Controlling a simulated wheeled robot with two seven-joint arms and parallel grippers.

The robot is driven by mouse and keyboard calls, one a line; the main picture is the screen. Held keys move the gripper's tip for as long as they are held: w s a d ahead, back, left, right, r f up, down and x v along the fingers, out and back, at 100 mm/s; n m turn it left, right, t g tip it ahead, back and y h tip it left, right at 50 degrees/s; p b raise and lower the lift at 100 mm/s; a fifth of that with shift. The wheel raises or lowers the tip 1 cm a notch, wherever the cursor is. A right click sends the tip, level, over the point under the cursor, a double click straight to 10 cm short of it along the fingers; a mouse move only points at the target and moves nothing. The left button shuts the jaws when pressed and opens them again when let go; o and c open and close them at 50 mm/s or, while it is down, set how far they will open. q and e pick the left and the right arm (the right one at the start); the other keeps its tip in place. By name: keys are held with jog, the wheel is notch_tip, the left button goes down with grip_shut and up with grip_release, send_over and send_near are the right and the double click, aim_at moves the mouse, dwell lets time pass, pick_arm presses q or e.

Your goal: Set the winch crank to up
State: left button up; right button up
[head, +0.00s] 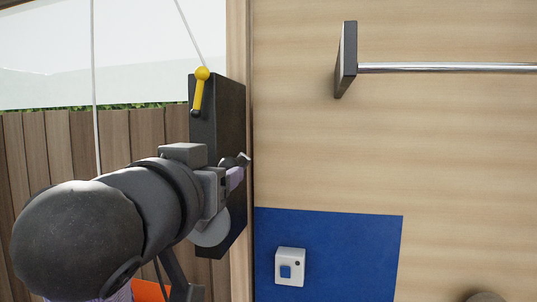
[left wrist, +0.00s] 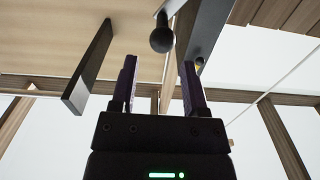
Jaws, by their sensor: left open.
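A tall dark panel (head: 228,125) stands beside the wooden post. A yellow lever with a round yellow knob (head: 202,73) points up near its top, and a pale grey disc (head: 212,232) shows low on it, partly hidden by my left arm. My left gripper (head: 240,170) is in front of the panel, below the yellow lever. In the left wrist view its jaws (left wrist: 158,80) are open and empty, with a black knob (left wrist: 162,37) beyond the fingertips, apart from them. Whether this knob belongs to the crank I cannot tell. My right gripper is out of view.
A metal rail (head: 445,68) on a dark bracket (head: 346,60) sticks out at upper right. A blue sheet (head: 335,240) with a white switch box (head: 290,267) lies at lower middle. Cables run up from the panel area past the wooden fence (head: 60,145).

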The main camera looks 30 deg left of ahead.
aim_at(233, 165)
pick_arm(q)
jog(key=p+x, duration=0.4)
jog(key=x, duration=0.3)
jog(key=shift+w+a+f+p, duration=0.1)
jog(key=shift+w+a+p, duration=0.1)
jog(key=shift+w+p, duration=0.15)
jog(key=shift+s, duration=0.1)
grip_shut()
dwell(1.0)
